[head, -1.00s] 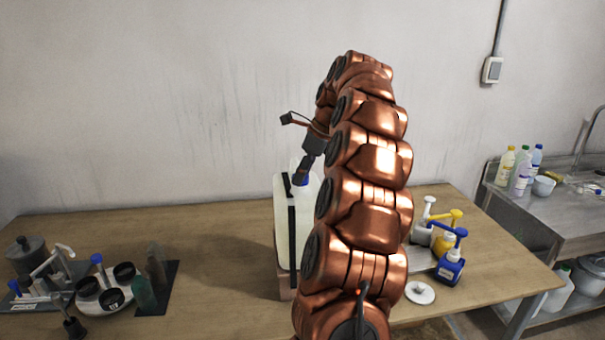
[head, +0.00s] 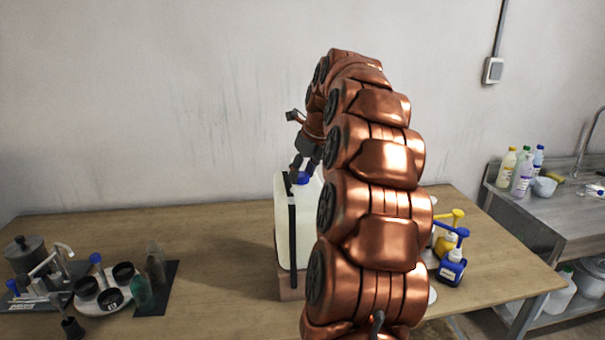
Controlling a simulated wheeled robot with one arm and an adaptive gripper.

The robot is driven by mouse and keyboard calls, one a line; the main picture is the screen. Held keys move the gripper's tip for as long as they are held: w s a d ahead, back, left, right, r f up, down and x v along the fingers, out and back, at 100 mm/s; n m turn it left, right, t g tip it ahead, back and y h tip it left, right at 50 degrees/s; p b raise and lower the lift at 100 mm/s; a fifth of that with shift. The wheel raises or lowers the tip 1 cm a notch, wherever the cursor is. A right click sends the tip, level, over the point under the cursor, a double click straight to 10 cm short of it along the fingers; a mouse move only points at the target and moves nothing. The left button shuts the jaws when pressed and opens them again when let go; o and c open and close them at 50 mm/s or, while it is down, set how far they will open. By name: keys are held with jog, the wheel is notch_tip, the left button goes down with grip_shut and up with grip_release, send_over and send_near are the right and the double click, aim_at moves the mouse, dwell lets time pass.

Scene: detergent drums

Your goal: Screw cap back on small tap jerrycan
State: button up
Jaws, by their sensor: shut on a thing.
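A translucent white jerrycan (head: 283,231) with a black strap down its side stands on a brown block (head: 291,286) on the wooden table. A blue cap (head: 302,179) shows at the top of the jerrycan. My gripper (head: 299,174) reaches down from above, shut on the blue cap at the top of the can. Whether the cap's thread is engaged cannot be told. My copper-coloured arm hides the right part of the jerrycan, and no tap is visible.
Several cups and tools on trays (head: 96,300) stand at the left of the wooden table (head: 215,240). Blue and yellow pump bottles (head: 452,267) stand right of my arm. A metal sink bench (head: 560,210) with bottles is at the far right.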

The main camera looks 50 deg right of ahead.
jog(key=shift+f+m+h, duration=0.1)
jog(key=shift+m+h, duration=0.4)
jog(key=shift+m, duration=0.8)
jog(key=o, duration=1)
jog(key=shift+c, duration=0.2)
jog(key=shift+o, duration=0.4)
jog(key=n+y, duration=0.1)
jog(key=n, duration=0.1)
jog(key=shift+w+d+n, duration=0.1)
jog(key=shift+n, duration=0.2)
jog(key=shift+n+y, duration=0.6)
jog(key=shift+n, duration=1)
